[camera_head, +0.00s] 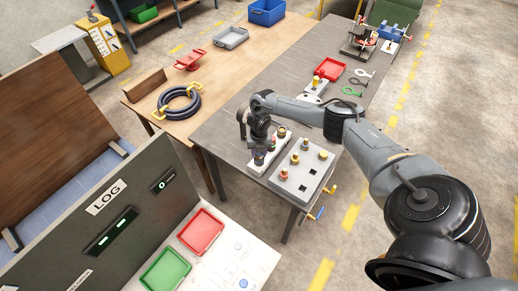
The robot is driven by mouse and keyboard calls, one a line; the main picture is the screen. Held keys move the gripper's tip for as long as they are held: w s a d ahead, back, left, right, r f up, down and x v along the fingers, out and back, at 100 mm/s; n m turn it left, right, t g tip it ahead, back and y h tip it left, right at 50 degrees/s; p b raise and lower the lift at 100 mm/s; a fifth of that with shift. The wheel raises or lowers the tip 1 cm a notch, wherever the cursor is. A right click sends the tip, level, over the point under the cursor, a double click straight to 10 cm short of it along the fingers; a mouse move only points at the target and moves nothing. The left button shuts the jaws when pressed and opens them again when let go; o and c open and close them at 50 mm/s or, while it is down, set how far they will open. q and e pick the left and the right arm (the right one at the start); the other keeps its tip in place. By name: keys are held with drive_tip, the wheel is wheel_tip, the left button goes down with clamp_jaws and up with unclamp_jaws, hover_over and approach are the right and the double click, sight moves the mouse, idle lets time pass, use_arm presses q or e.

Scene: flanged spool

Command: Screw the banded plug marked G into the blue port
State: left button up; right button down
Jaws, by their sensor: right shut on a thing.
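My right gripper (259,147) points down over the near-left end of a pale strip (284,142) on the grey table. It is shut on a small plug, which is mostly hidden by the fingers; no letter can be read on it. A dark bluish part (258,160) shows right below the fingers, at the strip's near end; I cannot tell whether the plug touches it. My left gripper is out of view.
A red tray (331,69), a white fixture (315,88) and ring-ended tools (359,81) lie farther back on the grey table. A coiled hose (180,103) lies on the wooden table. A panel marked LOG (106,197) stands at the near left.

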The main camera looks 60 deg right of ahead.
drive_tip(key=m+p, duration=0.1)
drive_tip(key=m, duration=0.1)
drive_tip(key=m+p, duration=0.1)
drive_tip(key=m, duration=0.2)
drive_tip(key=shift+s+a+r+m+p, duration=0.1)
drive_tip(key=shift+r+m+p, duration=0.05)
drive_tip(key=shift+m+p, duration=0.55)
drive_tip(key=shift+m, duration=0.6)
drive_tip(key=shift+f+m, duration=0.25)
drive_tip(key=shift+m, duration=0.05)
drive_tip(key=c, duration=0.6)
unclamp_jaws()
